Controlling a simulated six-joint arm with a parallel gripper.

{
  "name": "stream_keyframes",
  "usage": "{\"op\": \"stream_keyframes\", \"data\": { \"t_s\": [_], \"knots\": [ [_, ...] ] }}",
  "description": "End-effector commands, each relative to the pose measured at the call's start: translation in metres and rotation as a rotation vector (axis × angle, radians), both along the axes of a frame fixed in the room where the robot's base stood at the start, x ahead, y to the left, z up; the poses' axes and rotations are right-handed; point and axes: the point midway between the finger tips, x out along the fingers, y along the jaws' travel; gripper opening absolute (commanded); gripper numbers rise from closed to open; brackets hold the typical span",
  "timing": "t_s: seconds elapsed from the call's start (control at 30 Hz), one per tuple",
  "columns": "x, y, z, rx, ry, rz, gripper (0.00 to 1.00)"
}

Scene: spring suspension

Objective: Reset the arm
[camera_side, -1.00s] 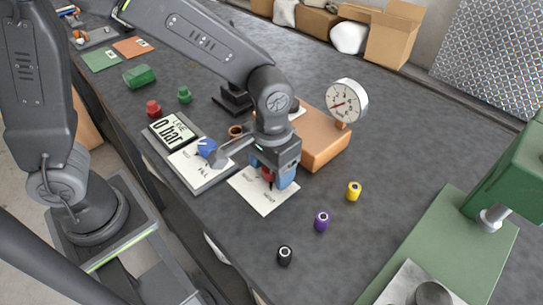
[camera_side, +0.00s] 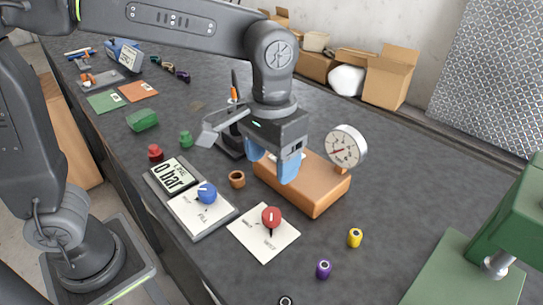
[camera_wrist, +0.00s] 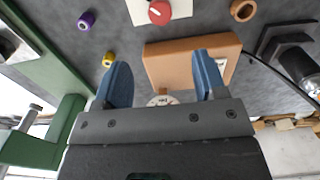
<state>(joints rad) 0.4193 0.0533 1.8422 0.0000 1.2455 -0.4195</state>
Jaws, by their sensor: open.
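My gripper (camera_side: 273,163) hangs above the orange-brown block with its blue fingers apart and nothing between them. In the wrist view my gripper (camera_wrist: 161,84) is also open, with the orange-brown block (camera_wrist: 165,57) beyond the fingers. The red knob (camera_side: 271,217) stands on a white printed card (camera_side: 262,241), in front of and below my gripper. The red knob also shows at the top of the wrist view (camera_wrist: 160,12). A blue knob (camera_side: 206,193) sits on the panel marked FILL (camera_side: 201,217).
A round dial gauge (camera_side: 345,148) stands on the block's right end. A display (camera_side: 172,174) reads 0 bar. Purple (camera_side: 323,269) and yellow (camera_side: 355,238) cylinders stand at front right. A copper ring (camera_side: 237,179) lies left of the block. A green press (camera_side: 470,260) fills the right corner.

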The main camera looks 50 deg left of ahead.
Motion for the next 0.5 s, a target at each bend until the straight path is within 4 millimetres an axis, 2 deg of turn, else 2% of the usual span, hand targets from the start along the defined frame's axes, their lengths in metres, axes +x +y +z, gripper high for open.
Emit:
{"op": "stream_keyframes", "data": {
  "t_s": [0.27, 0.37, 0.5],
  "knots": [
    [-0.001, 0.004, 0.002, -0.004, -0.009, 0.001, 0.65],
    [-0.007, 0.019, 0.008, -0.018, -0.046, 0.005, 0.65],
    [-0.027, 0.057, 0.019, -0.044, -0.149, 0.009, 0.65]
  ]
}}
